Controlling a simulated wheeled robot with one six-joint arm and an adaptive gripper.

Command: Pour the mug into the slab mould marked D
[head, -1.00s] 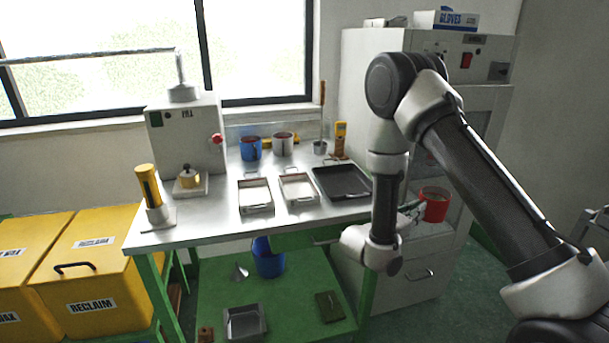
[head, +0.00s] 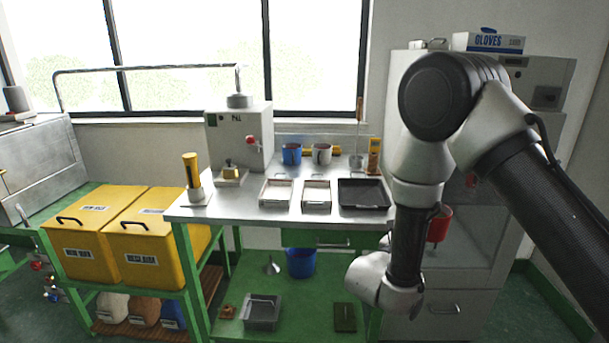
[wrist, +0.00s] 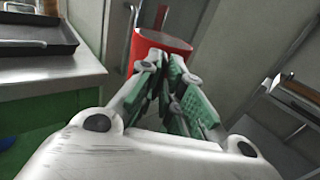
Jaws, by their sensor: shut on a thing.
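My gripper (wrist: 165,85) is shut on a red mug (wrist: 160,45) in the wrist view. In the head view the mug (head: 439,224) hangs to the right of the bench, in front of the grey cabinet. It looks roughly upright; its contents cannot be seen. My arm hides most of the gripper there. Two pale shallow moulds sit side by side on the bench, a left one (head: 275,205) and a right one (head: 316,207). No letter can be read on either, so I cannot tell which is D. The mug is apart from both.
A black tray (head: 364,208) lies right of the moulds on the steel bench (head: 235,211). A blue mug (head: 291,154) and a grey mug (head: 321,154) stand behind. The grey machine (head: 238,138) is at back left. Yellow bins (head: 152,258) stand left of the bench.

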